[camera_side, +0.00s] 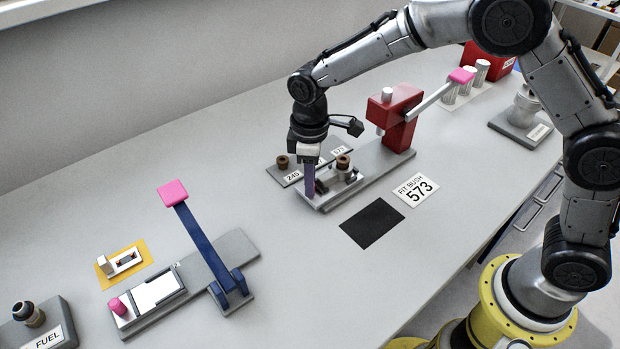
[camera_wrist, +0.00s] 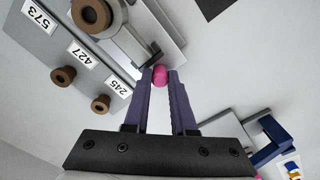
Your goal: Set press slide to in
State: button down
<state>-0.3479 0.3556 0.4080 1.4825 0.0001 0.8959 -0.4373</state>
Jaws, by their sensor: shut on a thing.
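The press slide (camera_side: 345,178) is a pale metal carriage on the grey base of the red press (camera_side: 396,118). It sits at the left end of that base, away from the red column and ram. In the wrist view its pink knob (camera_wrist: 159,77) is between my fingertips, and the slide's metal body (camera_wrist: 130,35) is just beyond. My gripper (camera_side: 311,186) points down at the slide's left end, its purple fingers shut on the pink knob, which they mostly hide in the side view.
A rack (camera_wrist: 55,45) with brown bushes stands close beside the slide. A black mat (camera_side: 372,223) and a "FIT BUSH 573" card (camera_side: 415,190) lie in front. The press lever (camera_side: 430,97) slants up to the right. A blue-levered fixture (camera_side: 205,245) stands at left.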

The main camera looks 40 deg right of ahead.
jog(key=shift+d, duration=0.1)
dwell(0.4)
jog(key=d, duration=1.2)
jog(key=c, duration=1)
grip_release()
jog(key=shift+w+r, duration=0.1)
jog(key=shift+r, duration=0.45)
notch_tip(320, 180, up, 13)
